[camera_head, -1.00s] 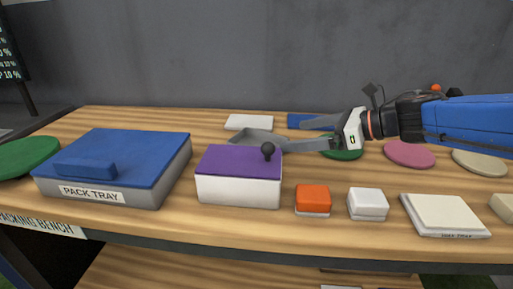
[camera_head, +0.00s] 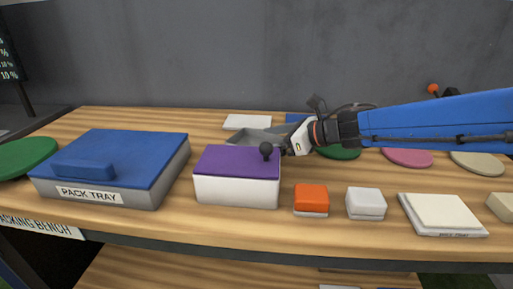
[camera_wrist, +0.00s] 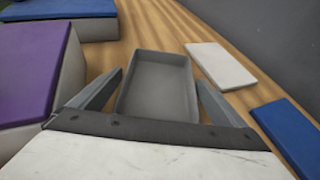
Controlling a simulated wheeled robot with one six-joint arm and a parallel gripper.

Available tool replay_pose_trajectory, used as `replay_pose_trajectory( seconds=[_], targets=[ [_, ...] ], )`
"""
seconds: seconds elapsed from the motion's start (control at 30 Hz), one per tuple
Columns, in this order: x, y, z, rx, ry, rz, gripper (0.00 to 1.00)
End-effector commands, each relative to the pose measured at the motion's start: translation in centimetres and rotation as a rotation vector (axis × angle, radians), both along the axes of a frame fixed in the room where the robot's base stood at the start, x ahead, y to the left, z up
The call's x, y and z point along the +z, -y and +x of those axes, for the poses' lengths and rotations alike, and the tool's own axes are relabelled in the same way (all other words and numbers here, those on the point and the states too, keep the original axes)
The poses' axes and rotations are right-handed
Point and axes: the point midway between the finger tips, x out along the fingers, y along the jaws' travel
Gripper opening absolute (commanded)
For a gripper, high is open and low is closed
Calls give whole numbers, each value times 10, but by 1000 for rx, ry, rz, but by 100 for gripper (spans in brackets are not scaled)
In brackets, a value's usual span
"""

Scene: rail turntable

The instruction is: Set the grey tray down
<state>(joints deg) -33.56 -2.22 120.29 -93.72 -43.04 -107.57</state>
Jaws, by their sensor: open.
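The grey tray (camera_head: 243,136) is a shallow, empty, open-topped tray behind the purple-lidded white box in the head view, which hides part of it. In the wrist view the tray (camera_wrist: 156,82) appears to rest flat on the wooden bench. My gripper (camera_head: 275,138) is at the tray's right side in the head view. In the wrist view its two fingers (camera_wrist: 158,88) are spread, one on either side of the tray's near end. A narrow gap shows beside the tray; contact on the right side is hard to tell.
The purple-lidded box (camera_head: 237,178) stands close in front. The blue-lidded pack tray (camera_head: 120,165) is to the left. A white slab (camera_head: 247,122) and a blue slab (camera_wrist: 290,132) lie nearby. Orange (camera_head: 311,198) and white (camera_head: 366,203) blocks stand along the front.

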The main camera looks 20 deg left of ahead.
Motion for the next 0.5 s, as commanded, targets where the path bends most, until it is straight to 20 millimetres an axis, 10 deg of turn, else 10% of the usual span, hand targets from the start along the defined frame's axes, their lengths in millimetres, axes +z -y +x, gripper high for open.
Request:
replay_pose_trajectory(
  seconds=[0.37, 0.5],
  targets=[
    [-7, -18, 3, 0, 1, 0, 95],
    [-7, -18, 3, 0, 1, 0, 64]
  ],
)
